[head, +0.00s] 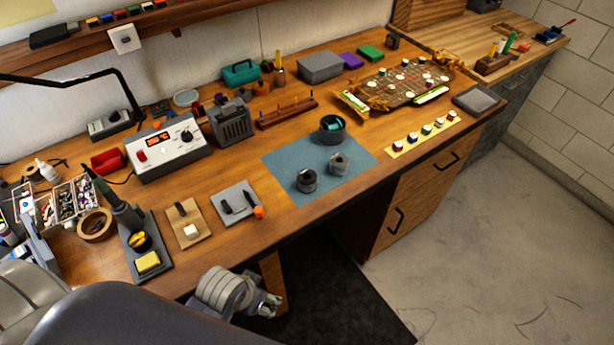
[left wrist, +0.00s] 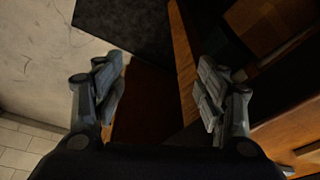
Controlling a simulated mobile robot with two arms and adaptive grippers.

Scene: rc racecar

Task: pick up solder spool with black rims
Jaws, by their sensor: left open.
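A spool with black rims and a grey winding (head: 306,181) stands on the blue-grey mat (head: 283,160), near the mat's front edge. A second, lighter grey spool (head: 339,163) stands to its right on the same mat. My left gripper (head: 268,305) is in front of the workbench's front edge, apart from the spools and nearer to me. In the left wrist view my left gripper (left wrist: 162,92) is open, with nothing between its fingers. That view shows floor and bench parts but no spool. My right gripper is not in view.
A dark round container (head: 332,129) stands behind the spools on the mat. A grey pad with small tools (head: 237,203), a wooden block (head: 188,224) and a soldering stand (head: 145,250) lie to the left. The bench's front edge lies between my gripper and the mat.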

